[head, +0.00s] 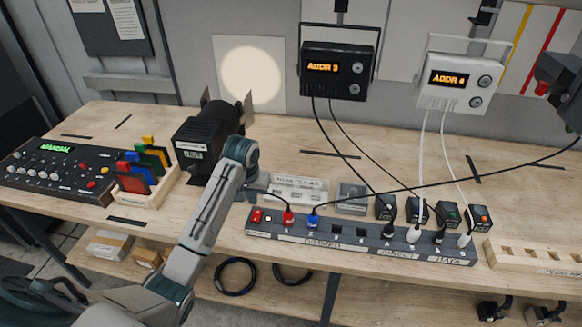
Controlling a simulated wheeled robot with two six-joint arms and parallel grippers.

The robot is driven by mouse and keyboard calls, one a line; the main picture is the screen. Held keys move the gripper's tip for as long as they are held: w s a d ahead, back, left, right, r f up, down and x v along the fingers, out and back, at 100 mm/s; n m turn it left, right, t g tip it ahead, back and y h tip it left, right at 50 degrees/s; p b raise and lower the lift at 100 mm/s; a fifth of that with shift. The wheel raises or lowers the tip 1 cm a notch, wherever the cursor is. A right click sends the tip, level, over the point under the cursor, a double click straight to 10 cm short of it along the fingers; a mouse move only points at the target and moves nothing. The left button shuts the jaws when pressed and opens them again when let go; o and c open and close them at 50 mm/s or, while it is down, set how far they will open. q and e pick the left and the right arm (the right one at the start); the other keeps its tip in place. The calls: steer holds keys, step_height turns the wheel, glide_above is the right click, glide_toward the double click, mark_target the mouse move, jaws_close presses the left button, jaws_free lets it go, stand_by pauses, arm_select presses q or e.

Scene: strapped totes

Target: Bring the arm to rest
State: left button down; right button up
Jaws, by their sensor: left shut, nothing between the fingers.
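My left arm comes in from the lower left and bends at a joint over the bench. My left gripper (257,189) is small in view beside the lamp, above the left part of the power strip. It is shut and empty, apart from the plugs as far as I can tell. The power strip (350,246) holds a red plug (288,218), a blue plug (313,221) and black and white plugs toward its right end.
A black stage lamp (205,133) stands behind my arm. A control console (55,172) and a rack of coloured pieces (145,187) are at left. Two display units, black (337,72) and white (455,82), hang behind, with cables crossing the bench. A slotted wooden rack (530,256) is at right.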

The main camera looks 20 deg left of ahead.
arm_select(q)
steer(key=s+d+f+m+t, duration=0.15)
steer(key=s+d+f, duration=0.25)
steer(key=s, duration=0.8)
steer(key=s+d+f+m, duration=0.2)
steer(key=s+d+f, duration=0.15)
steer(key=s, duration=0.75)
steer(key=s+d+r, duration=0.2)
steer(key=s+r, duration=0.1)
steer(key=s, duration=0.6)
steer(key=a+f+b, duration=0.3)
steer(key=f+b, duration=0.5)
steer(key=f, duration=2.8)
steer(key=s+f+b, duration=0.2)
steer(key=s+f, duration=0.4)
steer(key=f, duration=0.3)
steer(key=s+a+f+g+b, duration=0.1)
steer(key=s+f+b, duration=0.1)
steer(key=s+f, duration=0.4)
steer(key=s+f+g+b, duration=0.1)
steer(key=s+f, duration=0.5)
steer(key=f, duration=0.7)
steer(key=shift+s+a+f+b, duration=0.2)
steer(key=shift+s+b, duration=0.1)
steer(key=shift+b, duration=0.5)
